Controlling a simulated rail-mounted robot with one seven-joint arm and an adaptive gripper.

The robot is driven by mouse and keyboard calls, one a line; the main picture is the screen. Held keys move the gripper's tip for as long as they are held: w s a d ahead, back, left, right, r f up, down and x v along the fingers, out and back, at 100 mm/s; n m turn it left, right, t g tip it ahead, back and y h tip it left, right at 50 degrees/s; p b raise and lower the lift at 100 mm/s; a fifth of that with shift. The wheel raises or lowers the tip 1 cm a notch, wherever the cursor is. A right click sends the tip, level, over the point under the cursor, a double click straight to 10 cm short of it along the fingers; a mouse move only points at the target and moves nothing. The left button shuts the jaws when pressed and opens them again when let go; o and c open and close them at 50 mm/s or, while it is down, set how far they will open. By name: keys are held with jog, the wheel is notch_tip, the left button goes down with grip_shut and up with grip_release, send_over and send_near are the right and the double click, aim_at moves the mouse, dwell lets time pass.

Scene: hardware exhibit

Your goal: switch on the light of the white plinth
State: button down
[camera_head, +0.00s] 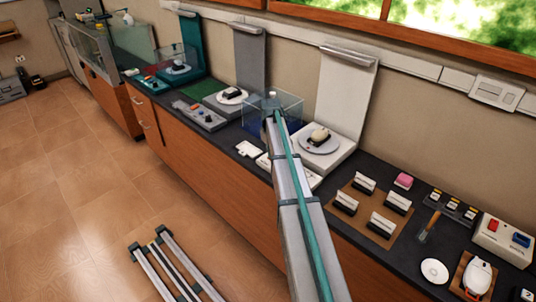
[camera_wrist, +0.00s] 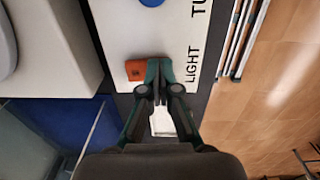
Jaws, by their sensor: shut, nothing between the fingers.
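The white plinth (camera_head: 338,154) stands on the counter with a tall white back panel (camera_head: 345,92) and a round grey turntable carrying a pale object. In the wrist view its white base (camera_wrist: 55,50) is at the left. A white control panel (camera_wrist: 118,30) bears the words LIGHT and "TU", an orange switch (camera_wrist: 140,70) and a blue round knob (camera_wrist: 151,2). My gripper (camera_wrist: 158,62) is shut and empty, over the panel between the orange switch and the word LIGHT. Its tips are right beside the switch; contact cannot be told. In the head view my arm hides the gripper and most of the panel.
A clear case with a blue base (camera_head: 258,124) stands left of the plinth. Grey (camera_head: 250,58) and teal (camera_head: 189,45) back panels mark other plinths farther left. A brown board (camera_head: 368,210) with several small black-and-white blocks lies to the right. Rails (camera_head: 170,268) lie on the floor.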

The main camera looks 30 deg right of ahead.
jog(key=shift+d, duration=0.15)
jog(key=shift+w+d+r+p, duration=0.15)
jog(key=shift+d, duration=0.2)
jog(key=shift+w+d+r+p, duration=0.1)
jog(key=shift+d+p, duration=0.05)
jog(key=shift+d, duration=0.2)
jog(key=r+p, duration=0.2)
jog(key=r, duration=0.2)
jog(key=shift+a+r+p, duration=0.2)
jog(key=shift+a+p, duration=0.1)
jog(key=shift+p, duration=0.1)
jog(key=shift+r+b, duration=0.35)
jog(key=shift+b, duration=0.1)
notch_tip(320, 180, up, 9)
jog(key=a+b, duration=0.1)
jog(key=b, duration=0.1)
jog(key=shift+s+a, duration=0.15)
jog(key=shift+s, duration=0.15)
jog(key=shift+f, duration=0.1)
